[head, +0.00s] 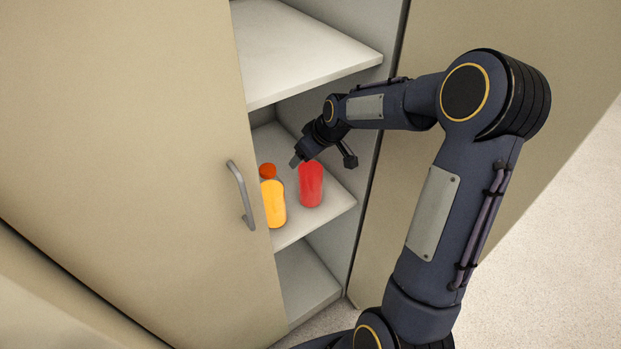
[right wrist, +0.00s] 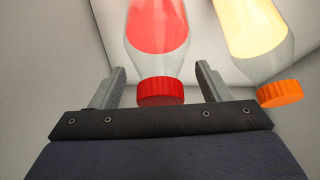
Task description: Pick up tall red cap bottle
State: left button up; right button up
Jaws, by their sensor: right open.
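The red cap bottle (head: 311,186), with red contents, stands on the middle shelf. The right gripper hides its cap in the head view. In the right wrist view the bottle (right wrist: 160,32) and its ridged red cap (right wrist: 161,92) appear between the two fingers. My right gripper (head: 301,160) is at the top of this bottle. It is open, with a gap on each side of the bottle neck in the right wrist view (right wrist: 160,68). My left gripper is not in view.
A bottle with yellow-orange contents (head: 274,204) and an orange cap (head: 267,171) stands close to the left. The cabinet door (head: 130,140) with its handle (head: 240,195) borders the opening on the left. The upper shelf (head: 300,50) lies above and the side wall is to the right.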

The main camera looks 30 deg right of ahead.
jog(key=shift+s+f, duration=0.1)
grip_shut()
dwell(0.4)
